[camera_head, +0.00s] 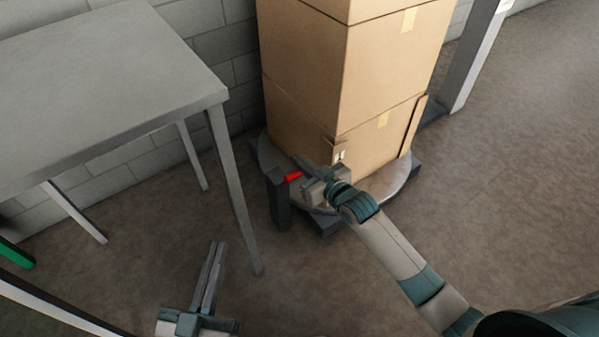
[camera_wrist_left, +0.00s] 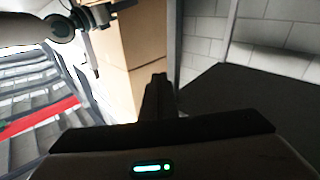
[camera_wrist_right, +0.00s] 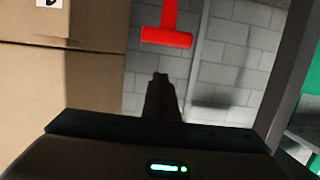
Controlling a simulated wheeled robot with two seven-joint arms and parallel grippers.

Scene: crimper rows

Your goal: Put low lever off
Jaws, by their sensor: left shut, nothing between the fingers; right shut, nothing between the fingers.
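The low lever (camera_head: 293,176) is a small red handle on a short dark post (camera_head: 279,203) beside the round turntable. In the right wrist view the red lever (camera_wrist_right: 167,38) shows as a stem with a crossbar, just ahead of the fingertips. My right gripper (camera_head: 300,161) is shut and empty, right beside the lever; whether it touches cannot be told. Its fingers show dark in the right wrist view (camera_wrist_right: 160,80). My left gripper (camera_head: 217,246) is shut and empty, low over the floor, well to the left of and nearer than the lever.
Stacked cardboard boxes (camera_head: 303,70) stand on the turntable (camera_head: 408,172) behind the lever. A grey table (camera_head: 110,70) stands at the left, its front leg (camera_head: 235,190) between my left gripper and the post. A grey column (camera_head: 478,60) rises behind right. Open floor lies right.

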